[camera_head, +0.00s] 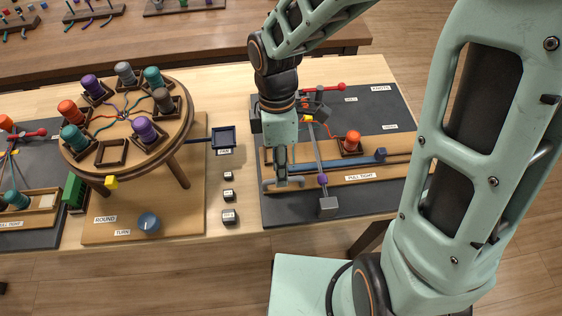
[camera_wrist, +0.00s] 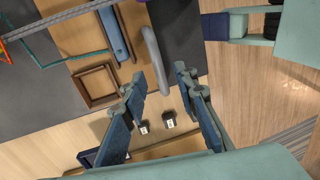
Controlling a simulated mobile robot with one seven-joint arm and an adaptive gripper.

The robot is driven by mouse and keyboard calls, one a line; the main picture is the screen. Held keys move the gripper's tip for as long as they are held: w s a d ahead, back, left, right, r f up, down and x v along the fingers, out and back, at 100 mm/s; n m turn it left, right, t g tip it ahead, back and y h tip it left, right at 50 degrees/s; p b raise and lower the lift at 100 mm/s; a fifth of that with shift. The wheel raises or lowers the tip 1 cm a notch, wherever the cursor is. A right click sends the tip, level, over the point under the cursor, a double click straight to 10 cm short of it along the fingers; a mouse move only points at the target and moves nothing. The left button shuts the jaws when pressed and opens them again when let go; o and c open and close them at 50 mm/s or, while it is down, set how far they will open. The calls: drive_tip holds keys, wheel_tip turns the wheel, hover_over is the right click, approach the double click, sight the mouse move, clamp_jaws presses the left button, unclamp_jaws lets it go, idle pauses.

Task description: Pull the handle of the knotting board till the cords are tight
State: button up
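The knotting board (camera_head: 388,110) is a dark panel at the right of the table. A pale wood strip (camera_head: 400,175) labelled PULL TIGHT runs along its front. The grey handle (camera_head: 270,185) is at the strip's left end. In the wrist view the handle (camera_wrist: 154,55) is a curved grey bar. My gripper (camera_head: 281,180) is over that end and partly hides it. In the wrist view my gripper (camera_wrist: 160,80) is open, with the handle's near part between its fingertips and a gap on both sides. A grey cord (camera_wrist: 62,18) and a teal cord (camera_wrist: 70,60) cross the board.
A red spool (camera_head: 352,137), a blue bar (camera_head: 365,158), a purple bead (camera_head: 322,180) and a grey block (camera_head: 328,204) are right of my gripper. A round braiding stand (camera_head: 120,140) stands left.

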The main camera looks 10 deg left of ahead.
drive_tip(key=shift+s+f, duration=0.15)
drive_tip(key=shift+f, duration=0.7)
drive_tip(key=shift+c, duration=0.4)
clamp_jaws()
